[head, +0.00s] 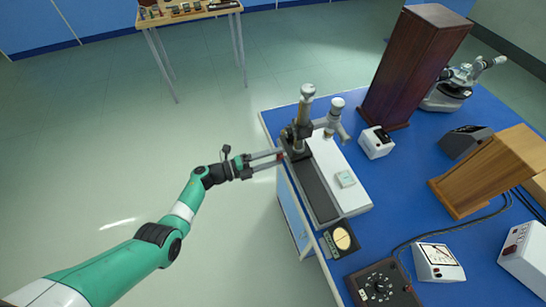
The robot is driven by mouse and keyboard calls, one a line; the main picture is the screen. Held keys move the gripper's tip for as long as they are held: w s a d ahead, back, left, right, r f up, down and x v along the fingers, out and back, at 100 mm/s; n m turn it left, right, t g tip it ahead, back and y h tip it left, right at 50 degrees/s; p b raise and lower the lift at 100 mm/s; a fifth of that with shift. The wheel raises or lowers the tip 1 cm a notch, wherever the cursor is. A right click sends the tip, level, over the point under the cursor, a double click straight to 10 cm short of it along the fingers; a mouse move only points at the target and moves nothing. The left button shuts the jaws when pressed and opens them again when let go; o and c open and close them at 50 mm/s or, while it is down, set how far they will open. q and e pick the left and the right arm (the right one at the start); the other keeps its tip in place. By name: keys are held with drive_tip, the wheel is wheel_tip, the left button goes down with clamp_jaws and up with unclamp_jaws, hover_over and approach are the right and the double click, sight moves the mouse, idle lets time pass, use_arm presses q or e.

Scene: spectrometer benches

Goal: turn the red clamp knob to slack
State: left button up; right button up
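The spectrometer (318,170) stands at the left edge of the blue bench, with two upright grey-white tubes and a pale base. A small red patch, seemingly the red clamp knob (281,156), shows on its left side, mostly hidden by the fingertips. My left gripper (281,156) reaches in from the left, its two grey fingers parallel with a narrow gap and their tips at the red patch. I cannot tell whether they grip it or only straddle it. The knob's turn and marks are too small to read. My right gripper is not in view.
The blue bench top (385,205) also holds a white box (376,142), a tall dark wooden cabinet (410,65), a microscope (455,82), a wooden sloped stand (490,170), a meter (438,262) and a black dial box (382,285). Open floor lies left of the bench.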

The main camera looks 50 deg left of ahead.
use_arm(q)
drive_tip(key=shift+o, duration=0.7)
drive_tip(key=p+v, duration=0.2)
drive_tip(key=v, duration=0.9)
drive_tip(key=shift+s+p, duration=0.3)
drive_tip(key=shift+p, duration=0.05)
drive_tip(key=shift+a, duration=0.1)
